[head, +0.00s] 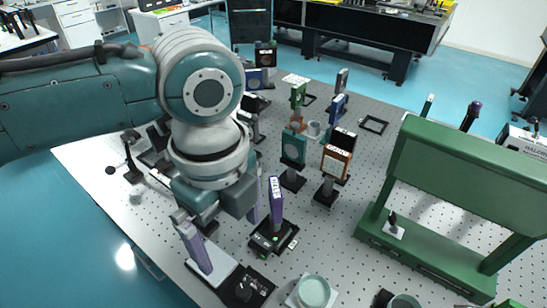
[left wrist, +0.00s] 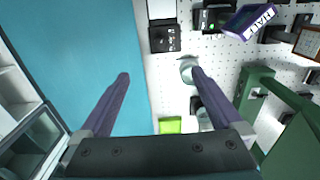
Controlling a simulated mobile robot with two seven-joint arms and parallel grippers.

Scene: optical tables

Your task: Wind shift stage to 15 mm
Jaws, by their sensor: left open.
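A black stage (head: 272,238) with a small green light carries an upright purple plate (head: 277,200) in the head view. In the left wrist view the plate (left wrist: 250,20) shows white lettering, and part of the black stage (left wrist: 210,18) is beside it. A black block with a knob (head: 246,289) stands near the table's front edge, and it also shows in the left wrist view (left wrist: 165,39). No name marks either as the shift stage, and no millimetre reading is legible. My left gripper (head: 225,236) has its purple fingers (left wrist: 160,75) wide apart and empty, above the table's front edge. My right gripper is out of view.
The perforated table (head: 340,230) holds several optical mounts at the middle and back. A green frame (head: 440,190) stands at the right. A pale round dish (head: 314,291) sits at the front, right of the knobbed block. Bare blue floor (left wrist: 75,45) lies beyond the table edge.

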